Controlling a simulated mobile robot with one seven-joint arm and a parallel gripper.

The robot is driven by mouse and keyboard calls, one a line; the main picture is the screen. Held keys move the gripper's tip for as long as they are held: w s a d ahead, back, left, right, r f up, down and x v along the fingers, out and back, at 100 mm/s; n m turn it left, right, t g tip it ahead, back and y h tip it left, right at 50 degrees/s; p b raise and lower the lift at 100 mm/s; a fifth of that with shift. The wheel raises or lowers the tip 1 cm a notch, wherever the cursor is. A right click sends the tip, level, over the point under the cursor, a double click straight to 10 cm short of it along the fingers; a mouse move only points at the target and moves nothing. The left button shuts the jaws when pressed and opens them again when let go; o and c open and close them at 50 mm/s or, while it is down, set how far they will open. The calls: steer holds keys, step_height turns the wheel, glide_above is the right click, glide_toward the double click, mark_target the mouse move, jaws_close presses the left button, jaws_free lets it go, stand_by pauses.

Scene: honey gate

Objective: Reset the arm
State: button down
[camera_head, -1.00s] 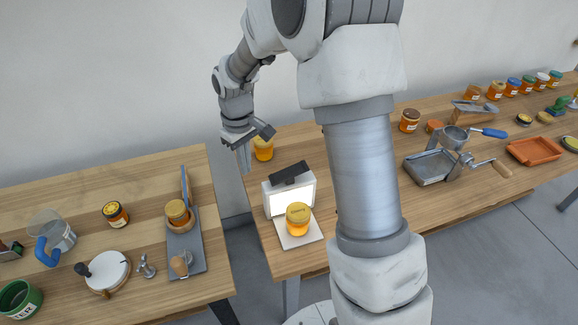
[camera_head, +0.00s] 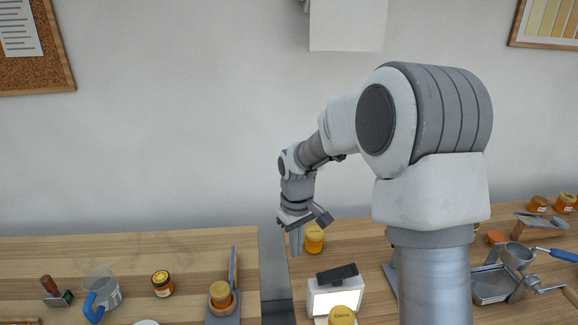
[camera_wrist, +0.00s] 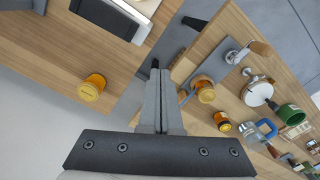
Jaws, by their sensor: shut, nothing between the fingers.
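My gripper (camera_head: 297,242) is at the end of my bent arm, above the gap between the two wooden tables in the head view. Its fingers point down and are together with nothing between them. The closed fingers (camera_wrist: 160,95) also show in the wrist view, with the gap and table edges beyond. An amber honey jar (camera_head: 314,240) stands on the right table just right of the gripper in the head view, apart from it. The same table shows at the left in the wrist view, with an amber jar (camera_wrist: 92,86) on it.
A lit white box (camera_head: 336,297) with a jar (camera_head: 342,315) before it stands on the right table. The left table (camera_head: 130,250) holds a jug (camera_head: 103,291), a labelled jar (camera_head: 162,283) and a stand with a jar (camera_head: 221,294). A metal grinder (camera_head: 497,280) stands at right.

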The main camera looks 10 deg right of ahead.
steer(key=s+d+r+m+t, duration=0.2)
steer(key=s+r, duration=0.6)
steer(key=s, duration=0.4)
steer(key=s+d+r+m+t, duration=0.3)
steer(key=s+r, duration=0.6)
steer(key=s, duration=0.3)
steer(key=shift+s+d+r+m+t, duration=0.15)
steer(key=shift+d+m+t, duration=0.15)
steer(key=shift+d+m, duration=0.2)
